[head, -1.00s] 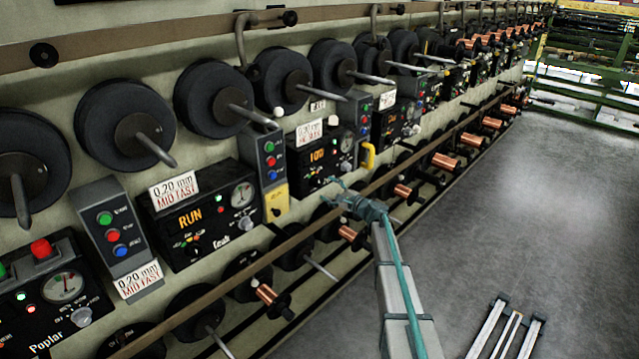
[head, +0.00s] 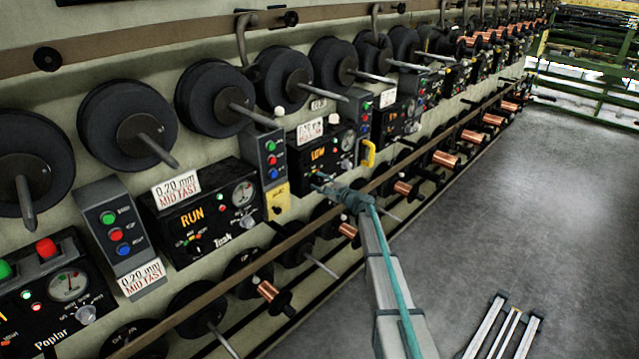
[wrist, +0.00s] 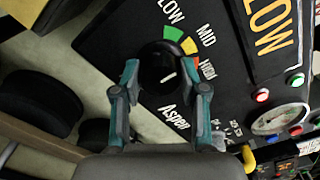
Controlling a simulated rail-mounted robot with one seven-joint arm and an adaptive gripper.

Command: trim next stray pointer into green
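The Aspen control box (wrist: 215,20) fills much of the wrist view, and its orange display (wrist: 270,25) reads LOW. Its black knob (wrist: 158,62) carries a short white pointer mark, beside an arc with green at LOW, yellow at MID and red at the far end. I cannot tell exactly which colour the mark points to. My gripper (wrist: 166,80) is open, its teal fingers on either side of the knob, with a gap at the right finger. In the head view my gripper (head: 320,188) is at the lower front of this box (head: 318,158). The round gauge (wrist: 278,119) is partly seen, its needle unclear.
A long brown rail (head: 225,290) runs in front of the boxes, under my arm. A yellow handle (head: 369,153) sticks out just right of the box. Black spools (head: 283,77) with rods hang above.

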